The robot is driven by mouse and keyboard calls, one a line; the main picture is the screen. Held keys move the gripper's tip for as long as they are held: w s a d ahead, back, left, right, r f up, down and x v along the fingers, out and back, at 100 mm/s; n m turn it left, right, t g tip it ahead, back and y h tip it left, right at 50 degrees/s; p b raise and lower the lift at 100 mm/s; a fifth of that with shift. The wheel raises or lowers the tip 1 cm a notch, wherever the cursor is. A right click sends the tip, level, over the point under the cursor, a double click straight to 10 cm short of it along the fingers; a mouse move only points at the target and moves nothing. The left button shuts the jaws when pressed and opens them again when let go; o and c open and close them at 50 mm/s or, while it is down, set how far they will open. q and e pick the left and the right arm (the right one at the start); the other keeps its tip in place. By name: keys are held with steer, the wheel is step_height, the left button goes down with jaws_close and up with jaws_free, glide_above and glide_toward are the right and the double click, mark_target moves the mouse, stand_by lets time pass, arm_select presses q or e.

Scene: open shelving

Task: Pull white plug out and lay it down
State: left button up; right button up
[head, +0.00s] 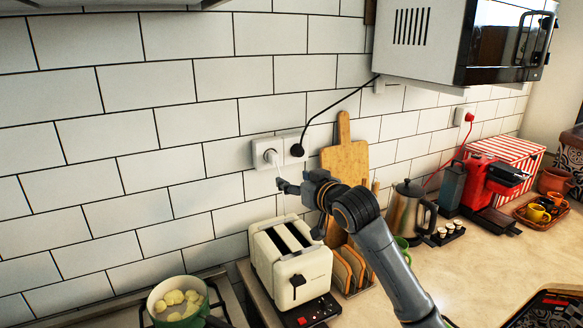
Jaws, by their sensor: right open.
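The white plug (271,156) sits in the left socket of the white double wall outlet (258,149). Its pale cord hangs down behind my right gripper. My right gripper (279,184) is open, just below and slightly right of the plug, apart from it as far as I can see. My right arm reaches up from the lower right. My left gripper is not in view.
A black plug (297,150) with a black cord fills the right socket. Below stand a cream toaster (290,262) and a toast rack (352,269). A cutting board (345,160) leans on the wall beside a kettle (408,212). A pot (177,302) sits lower left.

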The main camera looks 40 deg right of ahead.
mark_target(276, 160)
steer(key=r+p+x, duration=0.1)
steer(key=x, duration=0.3)
steer(key=p+x, duration=0.2)
steer(key=x, duration=0.2)
steer(key=d+r+p+x, duration=0.1)
steer(key=x, duration=0.3)
steer(key=shift+w+d+r, duration=0.15)
steer(key=shift+w+r, duration=0.1)
steer(key=shift+w, duration=0.05)
steer(key=shift+w+d+f, duration=0.15)
steer(key=shift+w+f, duration=0.05)
steer(key=shift+w, duration=0.35)
steer(key=shift+c, duration=0.5)
jaws_close()
steer(key=shift+f+p+v, duration=0.2)
steer(key=shift+p+v, duration=0.25)
steer(key=shift+v, duration=0.55)
steer(key=shift+f+p+v, duration=0.15)
steer(key=shift+p+v, duration=0.35)
steer(key=shift+v, duration=0.5)
steer(key=shift+f+p+v, duration=0.2)
steer(key=shift+p+v, duration=0.25)
steer(key=shift+v, duration=0.55)
